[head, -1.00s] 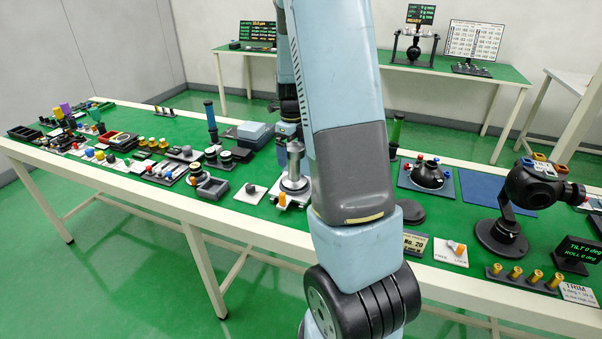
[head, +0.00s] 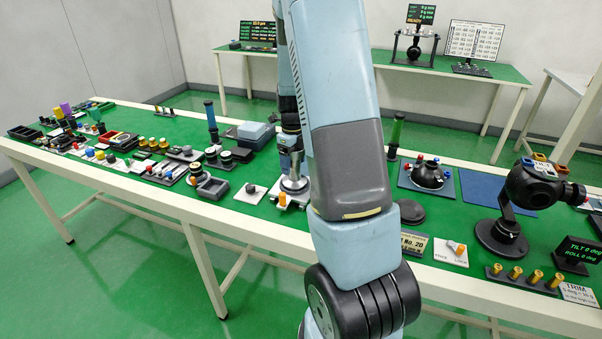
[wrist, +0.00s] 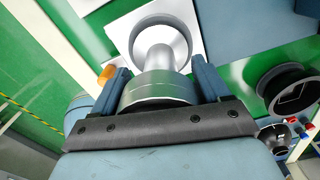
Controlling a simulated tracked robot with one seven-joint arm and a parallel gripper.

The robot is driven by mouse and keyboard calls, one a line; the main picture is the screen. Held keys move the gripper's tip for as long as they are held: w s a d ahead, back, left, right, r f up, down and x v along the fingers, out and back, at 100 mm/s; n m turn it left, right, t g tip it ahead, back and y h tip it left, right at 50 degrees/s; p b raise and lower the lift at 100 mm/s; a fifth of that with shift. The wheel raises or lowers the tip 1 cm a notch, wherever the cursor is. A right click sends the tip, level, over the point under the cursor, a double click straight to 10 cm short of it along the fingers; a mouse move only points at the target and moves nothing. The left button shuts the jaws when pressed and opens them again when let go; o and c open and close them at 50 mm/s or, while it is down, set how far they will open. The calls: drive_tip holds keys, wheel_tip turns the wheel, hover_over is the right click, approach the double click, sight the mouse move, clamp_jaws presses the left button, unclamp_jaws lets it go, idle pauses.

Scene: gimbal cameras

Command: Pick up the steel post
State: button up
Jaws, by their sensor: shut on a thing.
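The steel post (wrist: 160,57) shows in the wrist view as a bright round shaft with a wide ringed head (wrist: 158,90) near me and a broad round foot beyond. My gripper (wrist: 158,70) has one blue-grey finger on each side of the head and is shut on it. The foot stands over a white plate (wrist: 196,35); I cannot tell whether it touches. In the head view the post's foot (head: 294,184) shows just below my gripper (head: 291,152), which hides the upper part. My arm hides what lies right of it.
An orange knob (head: 282,201) is on the plate's front edge. A dark disc (head: 411,212) and a black domed device (head: 428,176) are to the right.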

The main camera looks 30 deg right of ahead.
clamp_jaws()
idle(0.3)
